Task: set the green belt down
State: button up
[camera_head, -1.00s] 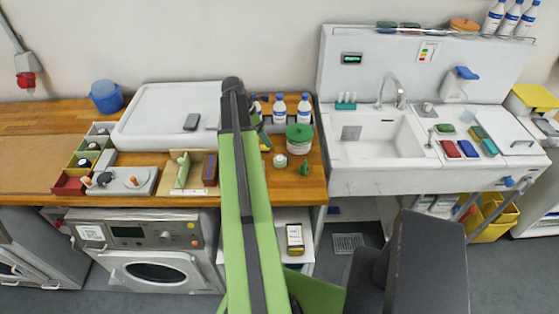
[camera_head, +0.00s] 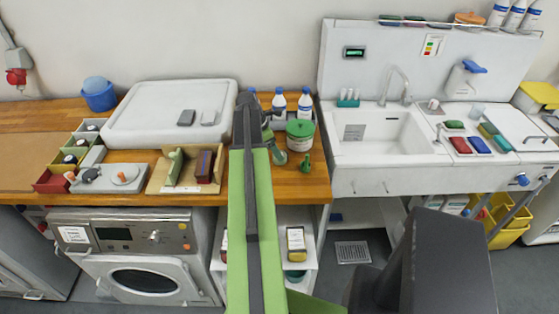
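My green arm reaches forward over the wooden counter (camera_head: 318,190), and its dark end hides most of my gripper (camera_head: 268,132). I cannot see whether its fingers are open or shut. A small greenish item (camera_head: 279,155) shows right beside the arm's end, below the gripper. I cannot tell whether it is held or stands on the counter. A small dark green item (camera_head: 305,163) stands on the counter to its right, apart from the arm. No green belt can be made out for certain.
A white tub with a green lid (camera_head: 300,135) and white bottles with blue caps (camera_head: 304,103) stand close behind. A large white case (camera_head: 168,110) and a wooden tray (camera_head: 187,172) lie left of the arm. The sink (camera_head: 385,135) is to the right. The counter's front right is clear.

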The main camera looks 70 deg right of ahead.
jog(key=b+x, duration=0.3)
jog(key=x, duration=0.2)
jog(key=shift+a+b, duration=0.1)
jog(key=shift+b, duration=0.25)
jog(key=shift+r, duration=0.2)
jog(key=shift+c, duration=0.3)
jog(key=c, duration=1.7)
